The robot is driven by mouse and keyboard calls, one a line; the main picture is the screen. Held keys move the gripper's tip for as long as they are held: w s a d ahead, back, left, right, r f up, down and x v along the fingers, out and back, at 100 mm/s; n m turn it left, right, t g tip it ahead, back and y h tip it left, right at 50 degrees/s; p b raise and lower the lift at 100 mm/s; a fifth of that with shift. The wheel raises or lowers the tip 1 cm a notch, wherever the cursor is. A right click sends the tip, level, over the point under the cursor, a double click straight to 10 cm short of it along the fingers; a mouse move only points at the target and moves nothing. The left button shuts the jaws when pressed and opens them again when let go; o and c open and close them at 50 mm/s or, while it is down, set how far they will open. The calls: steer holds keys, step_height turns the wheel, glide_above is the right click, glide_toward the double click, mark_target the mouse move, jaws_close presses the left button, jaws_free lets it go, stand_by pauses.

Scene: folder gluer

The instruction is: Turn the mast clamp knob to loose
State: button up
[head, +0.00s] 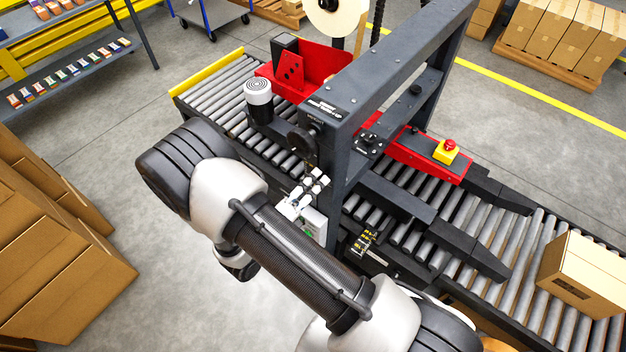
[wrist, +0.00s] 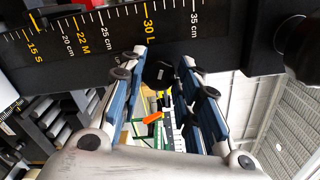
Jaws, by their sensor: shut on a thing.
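The black mast clamp knob (wrist: 160,74) shows in the wrist view just below a dark scale bar, between my two fingers. My gripper (wrist: 163,66) is shut on it, one blue-and-grey finger on each side. The knob's face is dark, and I cannot read its setting. In the head view my gripper (head: 317,182) is beside the near post of the dark machine frame (head: 345,100), partly behind my arm. The knob itself cannot be made out there.
The scale bar (wrist: 110,35) carries S, M and L size marks in centimetres. Another round black knob (wrist: 303,48) is at the wrist view's right. In the head view, a red emergency-stop button (head: 449,145) sits beyond the frame, and a carton (head: 585,275) lies on the rollers.

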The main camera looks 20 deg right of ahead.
steer(key=shift+n+p, duration=0.65)
steer(key=shift+n, duration=1.45)
steer(key=o, duration=1)
steer(key=shift+o, duration=0.2)
steer(key=shift+a, duration=0.1)
steer(key=v, duration=1.2)
